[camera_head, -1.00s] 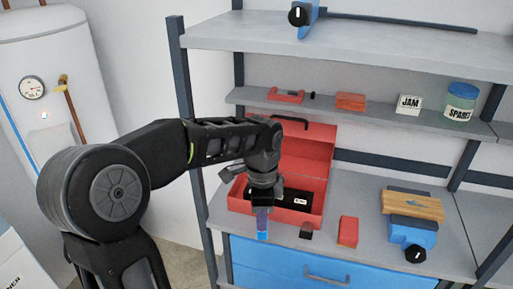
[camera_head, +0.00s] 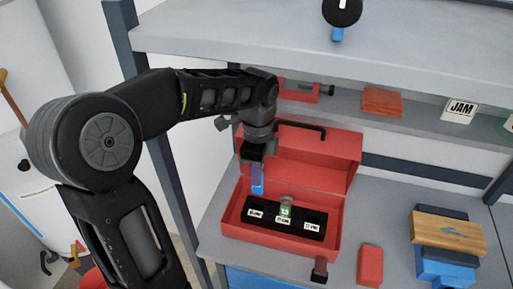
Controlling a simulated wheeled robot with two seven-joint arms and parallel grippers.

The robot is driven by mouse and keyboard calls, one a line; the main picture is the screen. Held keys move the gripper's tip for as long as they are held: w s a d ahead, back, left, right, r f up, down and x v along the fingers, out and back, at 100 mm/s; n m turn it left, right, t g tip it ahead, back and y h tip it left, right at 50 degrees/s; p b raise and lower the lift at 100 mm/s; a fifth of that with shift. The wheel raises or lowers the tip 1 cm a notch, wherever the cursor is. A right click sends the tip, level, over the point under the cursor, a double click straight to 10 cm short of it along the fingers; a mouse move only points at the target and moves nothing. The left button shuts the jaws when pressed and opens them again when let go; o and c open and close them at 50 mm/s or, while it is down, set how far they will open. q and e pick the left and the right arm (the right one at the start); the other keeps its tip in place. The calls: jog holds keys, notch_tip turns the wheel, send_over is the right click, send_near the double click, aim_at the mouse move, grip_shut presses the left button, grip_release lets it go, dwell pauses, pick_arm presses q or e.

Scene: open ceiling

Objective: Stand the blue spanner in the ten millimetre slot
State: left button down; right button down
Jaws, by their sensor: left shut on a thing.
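My left gripper (camera_head: 257,158) points down and is shut on the blue spanner (camera_head: 257,181), which hangs upright below it. The spanner is above the left part of a black slotted rack (camera_head: 238,209) inside an open red toolbox (camera_head: 262,241). Its lower end appears apart from the rack. Three white labels mark the rack's front: left (camera_head: 255,213), middle (camera_head: 283,220) and right (camera_head: 312,227); their figures are too small to read surely. A small green and grey piece (camera_head: 287,207) stands at the middle of the rack. My right gripper is not in view.
The raised toolbox lid (camera_head: 335,155) stands behind the rack. A wooden board (camera_head: 448,231) rests on a blue thing further right. A shelf (camera_head: 430,125) hangs above.

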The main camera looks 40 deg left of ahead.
pick_arm(q)
jog(key=shift+w+r, duration=0.15)
jog(key=shift+r, duration=0.05)
dwell(0.3)
jog(key=shift+f+b, duration=2.15)
jog(key=shift+f, duration=0.75)
jog(key=shift+f+b, duration=1.85)
jog(key=shift+f, duration=0.95)
jog(key=c, duration=1.3)
grip_release()
jog(key=shift+c, duration=0.2)
